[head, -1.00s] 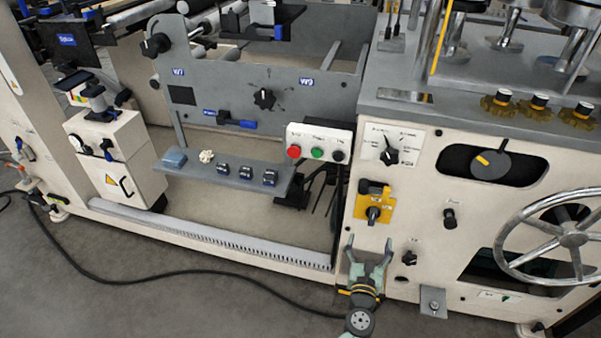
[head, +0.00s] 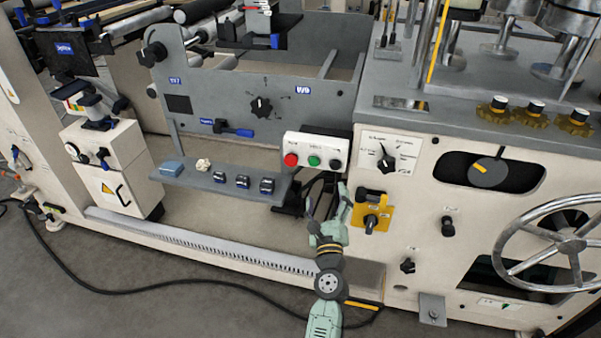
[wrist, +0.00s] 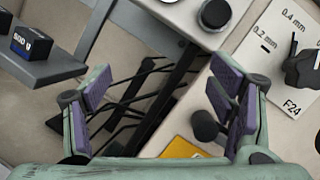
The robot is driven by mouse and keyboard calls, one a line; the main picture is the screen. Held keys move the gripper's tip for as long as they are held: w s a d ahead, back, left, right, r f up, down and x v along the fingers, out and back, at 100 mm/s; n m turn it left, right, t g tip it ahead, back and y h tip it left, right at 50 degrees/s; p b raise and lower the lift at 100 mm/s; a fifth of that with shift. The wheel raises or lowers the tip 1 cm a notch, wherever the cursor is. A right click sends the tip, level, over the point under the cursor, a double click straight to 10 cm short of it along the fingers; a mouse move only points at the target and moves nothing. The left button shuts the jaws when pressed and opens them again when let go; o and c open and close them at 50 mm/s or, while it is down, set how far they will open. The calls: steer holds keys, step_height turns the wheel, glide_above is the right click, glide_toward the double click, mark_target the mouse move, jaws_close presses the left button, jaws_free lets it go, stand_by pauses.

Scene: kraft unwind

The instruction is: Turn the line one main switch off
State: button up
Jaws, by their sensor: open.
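A yellow switch plate (head: 383,205) with a dark rotary knob (head: 371,221) and a black block above it is on the cream front panel, and I take it to be the main switch. Its label is too small to read. My gripper (head: 328,200) is open and empty, just left of the plate and below the push-button box. In the wrist view, the open jaws (wrist: 163,95) span the dark gap beside the panel. A yellow plate corner (wrist: 180,149) and a round black part (wrist: 205,126) show by the right finger; the rest of the plate is hidden.
A box with red, green and black buttons (head: 314,149) hangs just above my gripper. A selector dial (head: 386,160) sits above the yellow plate. A handwheel (head: 562,242) is at the right. A grey shelf (head: 205,182) with small blocks is at the left.

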steer(key=w+a+r+n+t+y, duration=0.1)
steer(key=w+a+r+n+y, duration=0.1)
steer(key=a+r+n, duration=0.3)
step_height(320, 180, up, 3)
steer(key=shift+a+f+y, duration=0.15)
steer(key=shift+a+y, duration=0.35)
steer(key=shift+a, duration=0.55)
